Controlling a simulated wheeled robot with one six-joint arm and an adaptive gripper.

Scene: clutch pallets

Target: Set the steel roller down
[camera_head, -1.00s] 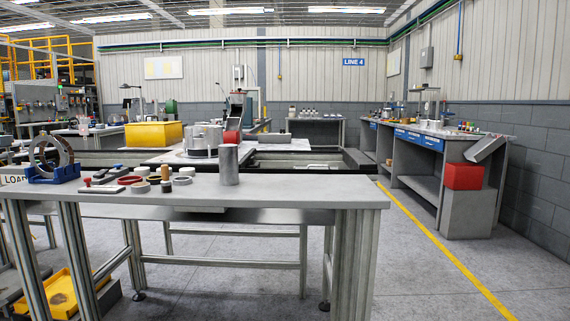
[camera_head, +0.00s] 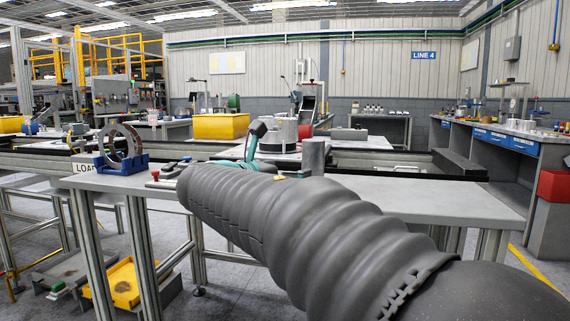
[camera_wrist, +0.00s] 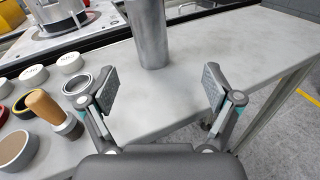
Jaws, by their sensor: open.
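The steel roller (camera_head: 314,157) is a plain grey metal cylinder standing upright on the grey workbench (camera_head: 440,197). In the wrist view the roller (camera_wrist: 149,35) stands just beyond the fingertips, its top cut off by the frame edge and its base on the bench. My gripper (camera_wrist: 158,88) is open, its two padded fingers wide apart with nothing between them. The roller is ahead of the gap, somewhat nearer the left finger. In the head view my arm hides most of the gripper and part of the bench.
Left of the gripper are a wooden-handled tool (camera_wrist: 50,110), a grey ring (camera_wrist: 76,82) and several white-topped discs. A blue stand with a large ring (camera_head: 122,150) is at the bench's left end. The bench right of the roller is clear.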

